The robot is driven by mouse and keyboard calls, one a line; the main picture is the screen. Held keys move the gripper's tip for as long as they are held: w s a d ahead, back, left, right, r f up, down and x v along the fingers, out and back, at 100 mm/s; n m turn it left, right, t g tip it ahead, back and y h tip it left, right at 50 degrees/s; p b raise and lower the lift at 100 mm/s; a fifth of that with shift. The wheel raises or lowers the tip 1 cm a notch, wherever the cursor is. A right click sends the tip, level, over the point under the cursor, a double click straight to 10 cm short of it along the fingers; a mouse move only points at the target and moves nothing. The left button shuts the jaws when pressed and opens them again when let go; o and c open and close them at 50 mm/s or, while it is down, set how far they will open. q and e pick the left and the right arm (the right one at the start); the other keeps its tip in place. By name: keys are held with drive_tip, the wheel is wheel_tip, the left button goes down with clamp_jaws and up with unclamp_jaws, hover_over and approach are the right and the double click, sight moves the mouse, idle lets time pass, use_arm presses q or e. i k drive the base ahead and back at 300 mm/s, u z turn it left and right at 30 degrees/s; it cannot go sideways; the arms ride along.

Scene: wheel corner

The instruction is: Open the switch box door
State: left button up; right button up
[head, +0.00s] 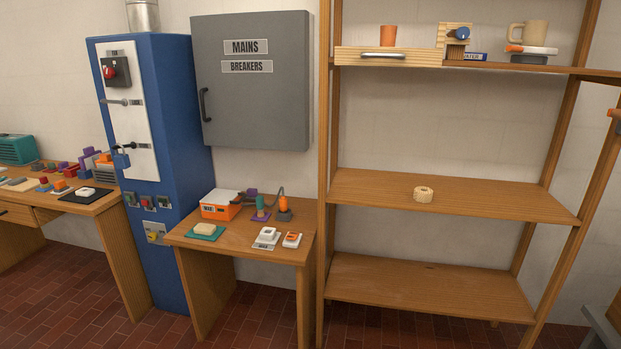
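The switch box (255,110) is a grey wall cabinet in the head view, left of centre, above a small wooden table. Its front carries two labels, "MAINS" (245,47) and "BREAKERS" (247,67). A dark vertical bar handle (205,104) sits near the door's left edge. The door looks closed, and the inside of the box is hidden. Neither of my grippers shows in this view, and nothing is seen touching the box or its handle.
A tall blue cabinet (175,150) stands close left of the box. The small table (240,245) below holds an orange-and-white box (221,205) and several small items. A wooden shelf unit (440,290) stands right. The brick floor (255,310) shows in front.

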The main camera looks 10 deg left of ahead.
sight(250, 68)
drive_tip(key=i, duration=0.65)
drive_tip(key=u, duration=0.95)
drive_tip(key=i, duration=2.2)
drive_tip(key=z, duration=0.25)
